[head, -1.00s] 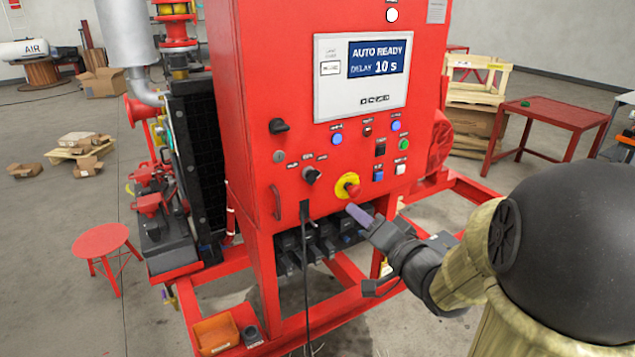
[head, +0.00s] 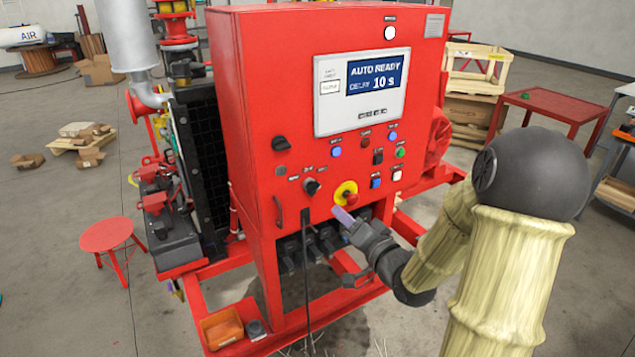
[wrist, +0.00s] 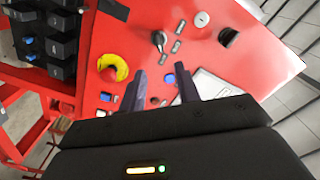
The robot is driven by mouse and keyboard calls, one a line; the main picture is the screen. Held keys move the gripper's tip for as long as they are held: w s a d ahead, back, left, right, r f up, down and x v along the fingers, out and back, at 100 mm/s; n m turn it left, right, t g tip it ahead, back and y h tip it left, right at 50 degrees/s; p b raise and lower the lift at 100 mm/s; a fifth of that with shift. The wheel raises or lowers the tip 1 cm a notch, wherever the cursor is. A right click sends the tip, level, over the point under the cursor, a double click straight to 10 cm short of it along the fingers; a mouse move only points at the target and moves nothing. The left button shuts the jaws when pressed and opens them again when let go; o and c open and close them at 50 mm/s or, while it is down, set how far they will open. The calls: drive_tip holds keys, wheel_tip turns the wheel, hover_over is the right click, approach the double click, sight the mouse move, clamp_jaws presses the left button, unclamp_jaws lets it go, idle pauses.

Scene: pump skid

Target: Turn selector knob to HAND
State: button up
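The selector knob (head: 311,187) is a small black knob with labels around it on the lower left of the red panel. It also shows in the wrist view (wrist: 158,39), beyond my fingertips. My gripper (head: 346,217) is below and to the right of the knob, near the red and yellow emergency stop (head: 346,196). In the wrist view my gripper (wrist: 162,82) has its two dark fingers apart, with nothing held between them. The knob is apart from the fingers. The small label text is too small to read surely.
Another black handle (head: 281,144) sits higher on the panel, above a keyhole lock. The display (head: 361,90) reads AUTO READY, DELAY 10 S. Several coloured buttons and switches lie right of the knob.

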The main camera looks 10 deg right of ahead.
sight(317, 191)
drive_tip(key=p+x, duration=0.5)
drive_tip(key=x, duration=0.7)
drive_tip(key=shift+w+a+f, duration=0.15)
drive_tip(key=shift+w, duration=0.1)
drive_tip(key=shift+c, duration=0.4)
clamp_jaws()
